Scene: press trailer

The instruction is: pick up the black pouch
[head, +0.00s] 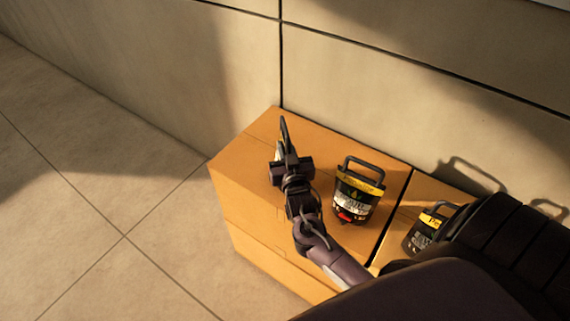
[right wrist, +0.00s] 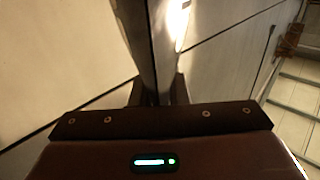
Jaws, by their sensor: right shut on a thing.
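My right gripper (head: 287,163) is above the left part of an orange-brown box top. It is shut on a thin dark thing, seen nearly edge-on, which I take to be the black pouch (head: 284,130). The pouch stands up beyond the fingers. In the right wrist view the pouch (right wrist: 162,45) rises between the two fingers of the gripper (right wrist: 160,90), with a bright glint along its right side. Its front and any label cannot be made out. Whether it touches the box top is unclear. My left gripper is not in view.
A black tub with a yellow band and handle (head: 358,190) stands on the orange-brown box (head: 243,170), just right of my right gripper. A similar tub (head: 425,232) stands further right, partly hidden by my body. A panelled wall (head: 400,90) is close behind. Tiled floor (head: 90,210) lies clear at left.

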